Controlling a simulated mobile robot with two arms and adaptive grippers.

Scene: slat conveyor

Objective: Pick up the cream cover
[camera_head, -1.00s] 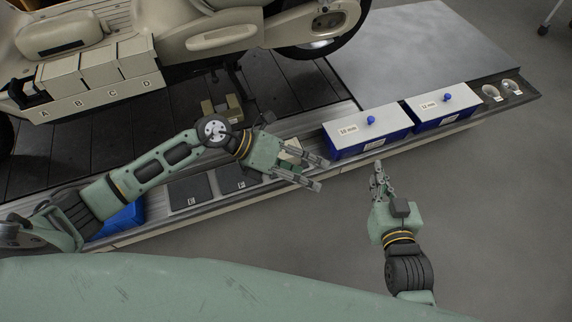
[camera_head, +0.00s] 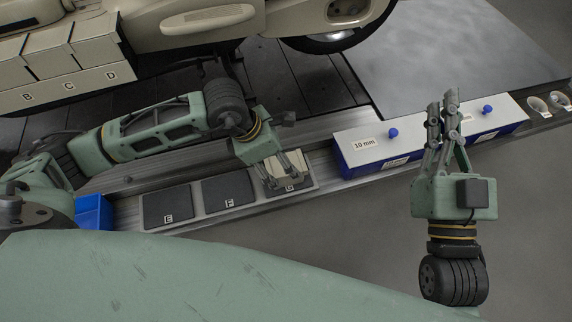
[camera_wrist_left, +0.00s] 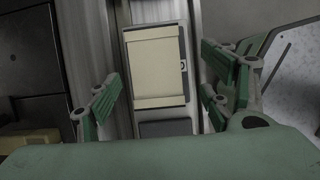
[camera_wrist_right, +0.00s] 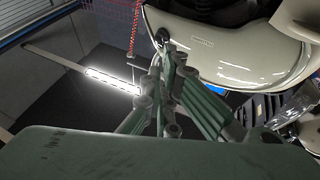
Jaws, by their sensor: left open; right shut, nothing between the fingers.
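The cream cover (camera_head: 285,166) lies on the pad marked G, in the tray row on the conveyor's near edge. In the left wrist view the cream cover (camera_wrist_left: 158,68) is a flat rectangular block with a raised strip at each end. My left gripper (camera_head: 286,182) is open above it, its fingers partly hiding it in the head view. In the left wrist view my fingers (camera_wrist_left: 162,88) stand apart on either side of it, with gaps; I cannot tell the height left. My right gripper (camera_head: 442,104) is shut and empty, raised in front of the blue boxes.
Dark pads E (camera_head: 167,205) and F (camera_head: 228,190) lie bare left of the cover. A blue box marked 10 mm (camera_head: 350,165) stands close to its right. A blue bin (camera_head: 93,212) is at far left. A cream motorcycle (camera_head: 190,35) stands behind.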

